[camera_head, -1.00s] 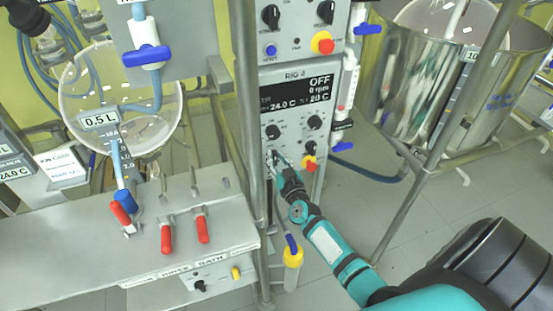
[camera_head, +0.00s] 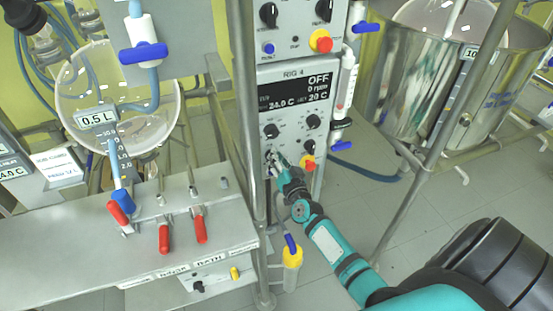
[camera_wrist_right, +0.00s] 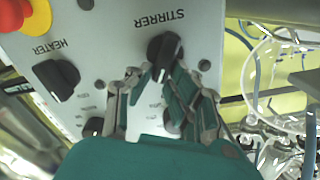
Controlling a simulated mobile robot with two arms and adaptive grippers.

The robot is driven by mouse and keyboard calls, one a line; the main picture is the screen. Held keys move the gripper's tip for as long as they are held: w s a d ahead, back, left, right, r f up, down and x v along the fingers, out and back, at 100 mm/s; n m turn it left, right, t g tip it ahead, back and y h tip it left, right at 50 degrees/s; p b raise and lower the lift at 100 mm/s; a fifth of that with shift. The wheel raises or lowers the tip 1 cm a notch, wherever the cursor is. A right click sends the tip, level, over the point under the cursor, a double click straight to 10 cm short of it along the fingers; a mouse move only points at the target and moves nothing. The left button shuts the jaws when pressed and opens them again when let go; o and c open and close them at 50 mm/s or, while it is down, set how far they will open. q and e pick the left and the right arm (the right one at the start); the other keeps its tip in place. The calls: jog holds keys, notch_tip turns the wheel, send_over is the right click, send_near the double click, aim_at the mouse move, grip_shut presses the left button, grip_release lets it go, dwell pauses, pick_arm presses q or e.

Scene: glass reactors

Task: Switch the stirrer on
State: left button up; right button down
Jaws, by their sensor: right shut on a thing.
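The RIG 4 control panel (camera_head: 262,140) stands in the middle of the head view. Its display (camera_head: 300,90) reads OFF and 0 rpm. The black stirrer knob (camera_wrist_right: 163,48) shows in the right wrist view beside the upside-down STIRRER label. My right gripper (camera_head: 271,157) is at the lower left of the panel and hides this knob in the head view. In the wrist view my right gripper (camera_wrist_right: 153,75) has a finger on each side of the knob and is shut on it. My left gripper is out of view.
A HEATER knob (camera_wrist_right: 55,80) and a red-and-yellow button (camera_head: 309,163) sit close to my right gripper. Metal posts, red-handled valves (camera_head: 165,237) on the left bench and a large steel vessel (camera_head: 430,90) surround the panel.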

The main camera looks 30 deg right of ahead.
jog(key=m, duration=0.2)
jog(key=m+b, duration=0.1)
jog(key=m, duration=0.3)
jog(key=shift+s+d+f, duration=0.1)
jog(key=shift+d+f, duration=0.25)
jog(key=shift+f, duration=0.05)
jog(key=shift+b, duration=0.3)
jog(key=c, duration=1.3)
grip_release()
jog(key=shift+o, duration=0.2)
jog(key=v, duration=1.2)
jog(key=shift+d+f, duration=0.1)
